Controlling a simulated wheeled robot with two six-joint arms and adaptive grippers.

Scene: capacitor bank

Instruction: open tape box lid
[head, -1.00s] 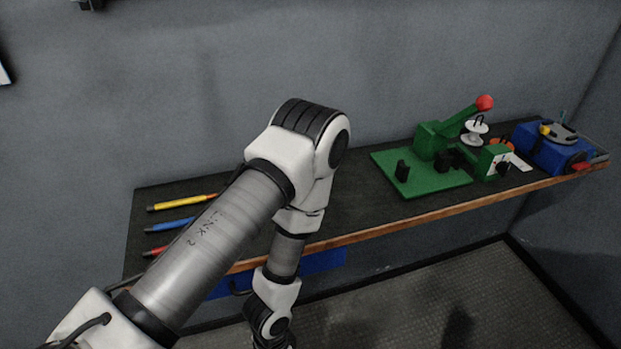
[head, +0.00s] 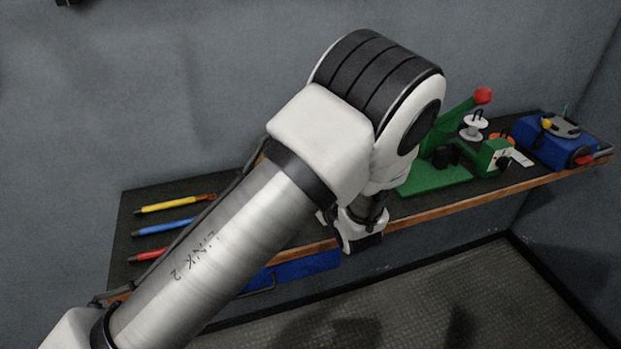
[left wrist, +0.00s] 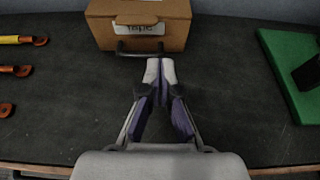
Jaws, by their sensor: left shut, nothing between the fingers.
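The tape box (left wrist: 177,39) is a brown cardboard-coloured box at the top of the left wrist view, with a white label reading "Tape" (left wrist: 138,28) and a dark handle (left wrist: 140,48) on its front. Contact with the handle cannot be told. My right gripper is in neither view.
Yellow (head: 170,204), blue (head: 165,227) and red (head: 150,254) tools lie on the dark bench at left. A green press with a red knob (head: 482,95) and a blue device (head: 545,150) stand at right. Bare bench (left wrist: 225,95) lies between box and green base (left wrist: 287,60).

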